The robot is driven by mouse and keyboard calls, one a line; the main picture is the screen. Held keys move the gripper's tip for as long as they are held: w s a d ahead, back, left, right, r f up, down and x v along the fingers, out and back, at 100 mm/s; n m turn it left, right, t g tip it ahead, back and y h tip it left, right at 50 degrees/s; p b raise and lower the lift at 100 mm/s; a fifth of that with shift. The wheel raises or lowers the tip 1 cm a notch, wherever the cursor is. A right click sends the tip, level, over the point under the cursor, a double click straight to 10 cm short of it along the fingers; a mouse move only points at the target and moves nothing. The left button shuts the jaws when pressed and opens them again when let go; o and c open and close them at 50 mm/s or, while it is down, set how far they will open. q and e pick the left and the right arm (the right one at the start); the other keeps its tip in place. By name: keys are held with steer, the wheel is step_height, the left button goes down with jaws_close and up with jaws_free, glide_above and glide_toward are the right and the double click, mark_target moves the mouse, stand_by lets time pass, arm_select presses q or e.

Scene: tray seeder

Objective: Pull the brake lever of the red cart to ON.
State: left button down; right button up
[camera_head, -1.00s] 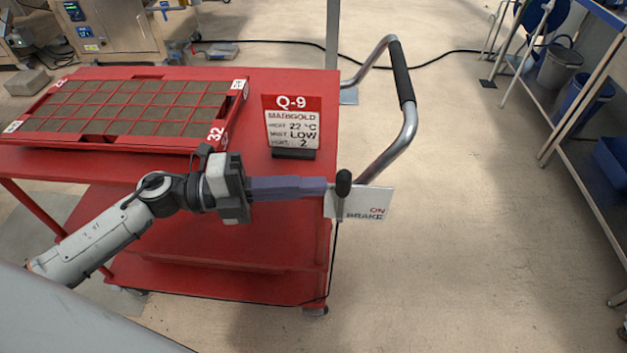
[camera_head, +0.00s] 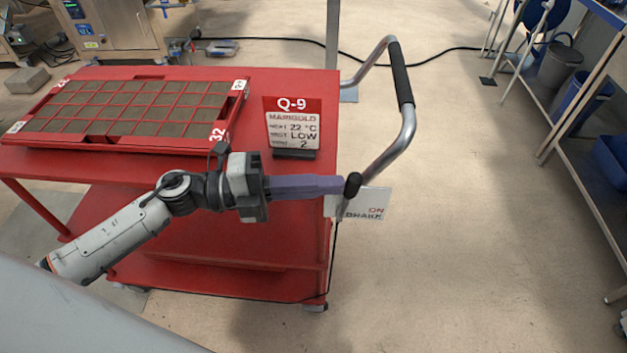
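The brake lever (camera_head: 352,186) has a dark knob and stands in front of the plate, leaning right, toward the side with the ON mark. My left gripper (camera_head: 340,186) comes in from the left with its purple fingers together as one bar. Its tips are against the left side of the knob, not visibly around it. The lever's lower part is partly hidden. My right gripper is not in view.
A seed tray (camera_head: 120,150) lies on the cart top, with a Q-9 Marigold sign (camera_head: 292,122) standing near the fingers. The cart's push handle (camera_head: 397,140) curves up behind the lever. Open floor lies to the right, before a metal bench (camera_head: 590,185).

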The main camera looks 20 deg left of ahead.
mark_target(356, 191)
arm_select(q)
steer(key=shift+w+d+r, duration=0.15)
steer(key=shift+d+r, duration=0.2)
steer(key=shift+d, duration=0.1)
steer(key=x, duration=0.2)
steer(key=p+x, duration=0.1)
steer(key=x, duration=0.1)
steer(key=s+f+p+x, duration=0.1)
steer(key=x, duration=0.1)
steer(key=shift+w+d, duration=0.2)
steer(key=shift+d, duration=0.4)
steer(key=shift+w+d+f, duration=0.2)
steer(key=shift+d+f, duration=0.35)
steer(key=shift+d, duration=0.15)
steer(key=shift+w+d+f, duration=0.2)
steer(key=shift+d+f, duration=0.35)
steer(key=shift+d, duration=0.15)
steer(key=shift+d+f, duration=0.2)
steer(key=shift+f, duration=0.05)
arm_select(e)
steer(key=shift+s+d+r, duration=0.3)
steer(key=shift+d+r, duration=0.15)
arm_select(q)
steer(key=shift+r, duration=0.1)
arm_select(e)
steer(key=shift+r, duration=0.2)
